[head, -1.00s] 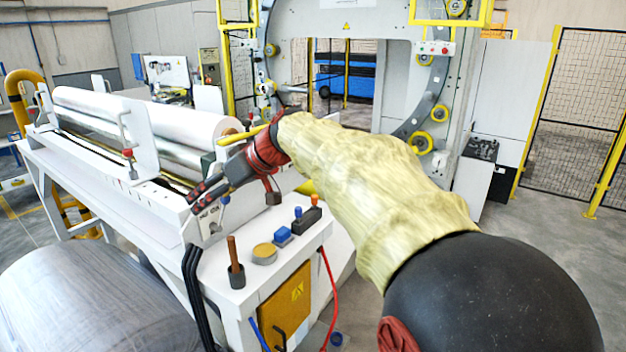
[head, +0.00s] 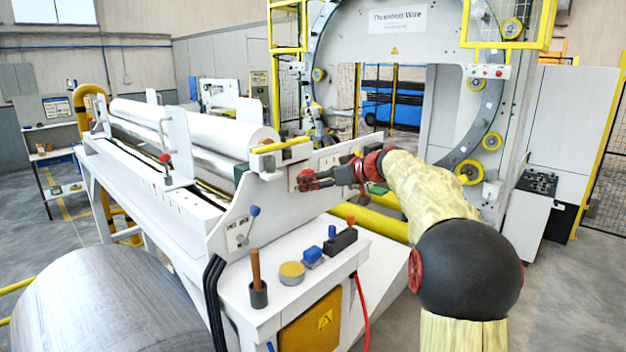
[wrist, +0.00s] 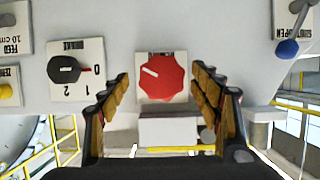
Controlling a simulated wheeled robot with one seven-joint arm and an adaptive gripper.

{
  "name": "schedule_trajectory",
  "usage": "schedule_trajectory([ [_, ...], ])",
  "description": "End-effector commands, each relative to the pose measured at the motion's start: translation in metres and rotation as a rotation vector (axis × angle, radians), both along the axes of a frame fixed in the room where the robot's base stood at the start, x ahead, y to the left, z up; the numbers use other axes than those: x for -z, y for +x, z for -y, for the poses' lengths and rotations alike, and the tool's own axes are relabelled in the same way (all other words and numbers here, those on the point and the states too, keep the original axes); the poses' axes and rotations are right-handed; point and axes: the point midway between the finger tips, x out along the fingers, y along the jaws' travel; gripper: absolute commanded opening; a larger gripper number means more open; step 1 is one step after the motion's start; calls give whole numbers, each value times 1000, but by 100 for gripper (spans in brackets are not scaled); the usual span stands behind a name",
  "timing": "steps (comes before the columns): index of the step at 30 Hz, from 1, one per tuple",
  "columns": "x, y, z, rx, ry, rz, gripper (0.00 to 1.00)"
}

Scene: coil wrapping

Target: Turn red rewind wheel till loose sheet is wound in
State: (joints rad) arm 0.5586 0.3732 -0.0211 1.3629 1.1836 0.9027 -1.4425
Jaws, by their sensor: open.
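The red rewind wheel (wrist: 162,78) is a faceted red knob with a white pointer line on a pale plate in the wrist view. The pointer slants to the upper left. My gripper (wrist: 160,92) is open, its fingers to either side of the wheel; I cannot tell if they touch it. A white film roll (head: 195,122) lies along the machine's top. No loose sheet end can be made out.
A black selector knob (wrist: 65,69) marked 0, 1, 2 sits left of the wheel. A blue-tipped lever (wrist: 288,46) is at right. A white block (wrist: 168,131) lies just below the wheel. A control shelf (head: 285,300) with several small items stands in front.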

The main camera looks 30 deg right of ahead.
Motion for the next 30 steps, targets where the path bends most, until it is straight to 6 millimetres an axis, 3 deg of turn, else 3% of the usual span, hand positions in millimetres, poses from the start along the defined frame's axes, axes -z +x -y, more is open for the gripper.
schedule_trajectory([
  [6,6,13,-5,0,-1,0,64],
  [14,7,14,-5,0,0,-1,64],
  [30,6,13,-5,0,0,-1,33],
])
